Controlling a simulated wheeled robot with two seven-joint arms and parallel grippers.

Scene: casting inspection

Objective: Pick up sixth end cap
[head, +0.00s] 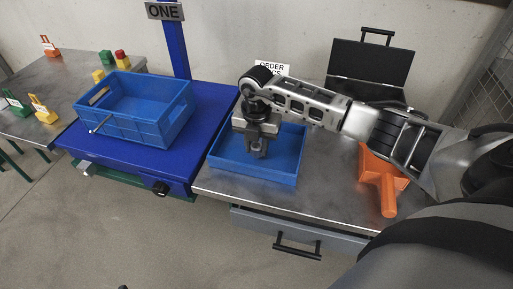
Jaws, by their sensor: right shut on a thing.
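My right gripper (257,151) points down over the blue tray (284,175) on the metal table. It is shut on a small grey part, which I take for an end cap (257,153). The part is mostly hidden between the fingers, and I cannot tell whether it touches the tray floor. No other end cap can be made out in the tray; part of its inside is hidden behind my right arm. My left gripper does not show.
A blue crate (150,127) stands on the blue table at left. An orange tool with a handle (388,190) lies right of the tray. An open black case (368,70) is at the back right. Colored parts stand on the far left table (62,75).

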